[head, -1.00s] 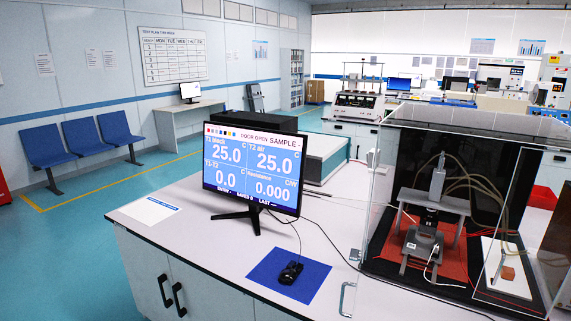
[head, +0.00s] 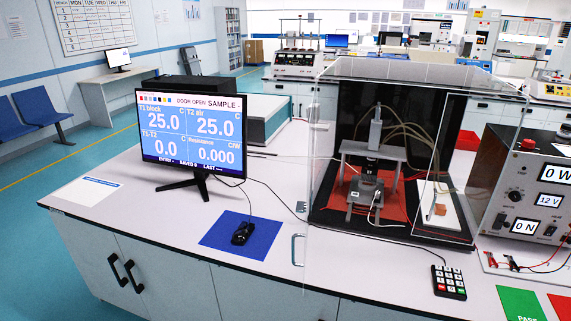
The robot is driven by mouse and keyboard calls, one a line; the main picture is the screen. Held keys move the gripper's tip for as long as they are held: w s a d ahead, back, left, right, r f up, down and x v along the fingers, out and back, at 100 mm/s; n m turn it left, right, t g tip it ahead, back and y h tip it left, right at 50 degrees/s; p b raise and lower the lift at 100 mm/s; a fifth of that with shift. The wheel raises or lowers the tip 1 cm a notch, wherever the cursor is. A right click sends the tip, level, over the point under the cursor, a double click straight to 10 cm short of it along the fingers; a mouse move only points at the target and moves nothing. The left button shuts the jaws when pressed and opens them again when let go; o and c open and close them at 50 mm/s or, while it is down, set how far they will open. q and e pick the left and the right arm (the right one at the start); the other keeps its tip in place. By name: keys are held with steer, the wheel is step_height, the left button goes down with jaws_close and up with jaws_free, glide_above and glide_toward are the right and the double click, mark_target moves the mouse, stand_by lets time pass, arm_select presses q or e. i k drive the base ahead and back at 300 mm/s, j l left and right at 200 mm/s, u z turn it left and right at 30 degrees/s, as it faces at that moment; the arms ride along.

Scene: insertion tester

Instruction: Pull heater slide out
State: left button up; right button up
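The insertion tester stands on the bench at the right in a clear enclosure (head: 330,130). Inside it a grey press frame (head: 372,152) stands on a red mat (head: 398,207). A small grey block (head: 364,192) with a white cable sits low at the front of the frame; it may be the heater slide, but I cannot tell for sure. A clear door with a silver handle (head: 297,250) shows at the enclosure's front left. The monitor (head: 195,133) reads "DOOR OPEN". Neither of my grippers is in view.
A mouse (head: 242,233) lies on a blue pad (head: 226,238) on the bench. A keypad (head: 448,282) and a power unit (head: 530,195) stand to the right. Green (head: 521,303) and red cards lie at the front right. Bench space left of the enclosure is mostly clear.

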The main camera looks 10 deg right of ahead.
mark_target(367, 190)
steer(key=i+j+z, duration=0.1)
steer(key=j+z, duration=0.8)
